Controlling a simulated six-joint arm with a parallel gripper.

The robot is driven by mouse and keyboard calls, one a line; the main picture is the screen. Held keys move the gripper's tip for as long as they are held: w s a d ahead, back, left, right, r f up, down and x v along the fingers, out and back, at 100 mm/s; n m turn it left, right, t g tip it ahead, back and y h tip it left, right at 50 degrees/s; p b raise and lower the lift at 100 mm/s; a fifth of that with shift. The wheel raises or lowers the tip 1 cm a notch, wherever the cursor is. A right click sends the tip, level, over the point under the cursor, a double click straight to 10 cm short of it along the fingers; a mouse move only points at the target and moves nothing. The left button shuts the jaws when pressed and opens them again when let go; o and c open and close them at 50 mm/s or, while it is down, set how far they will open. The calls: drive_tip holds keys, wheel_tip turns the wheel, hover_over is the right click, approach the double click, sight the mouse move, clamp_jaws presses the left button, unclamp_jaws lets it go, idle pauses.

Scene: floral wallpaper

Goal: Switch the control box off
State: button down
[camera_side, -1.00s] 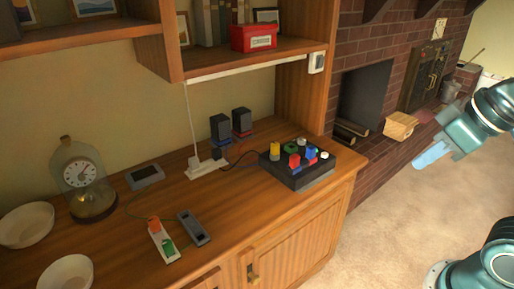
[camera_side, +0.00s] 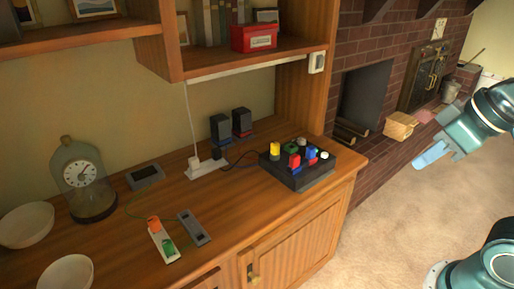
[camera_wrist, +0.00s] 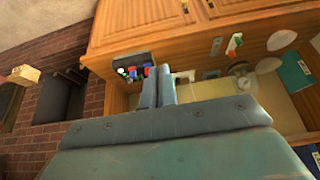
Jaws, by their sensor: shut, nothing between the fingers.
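The control box (camera_side: 296,178) is a dark box with several coloured knobs and buttons on top, at the right end of the wooden counter. Yellow, green, red, blue and white pieces stand on it. It also shows in the wrist view (camera_wrist: 124,63), just left of the fingers. My gripper (camera_side: 418,163) is at the right in the side view, over the floor, well apart from the box. In the wrist view its fingers (camera_wrist: 157,73) lie close together, with nothing between them. Which positions the controls are in is too small to tell.
The counter (camera_side: 250,221) also holds a power strip (camera_side: 206,168), two dark speakers, a glass-domed clock (camera_side: 84,180), bowls and a small strip with orange and green plugs (camera_side: 163,243). A shelf with a red box (camera_side: 254,37) hangs above. A brick fireplace stands behind.

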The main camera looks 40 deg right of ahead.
drive_tip(key=m+t+h, duration=0.3)
drive_tip(key=m+h, duration=0.1)
drive_tip(key=m, duration=1)
hover_over(326, 155)
wheel_tip(326, 155, down, 19)
drive_tip(key=shift+f, duration=0.1)
drive_tip(key=shift+f, duration=4.2)
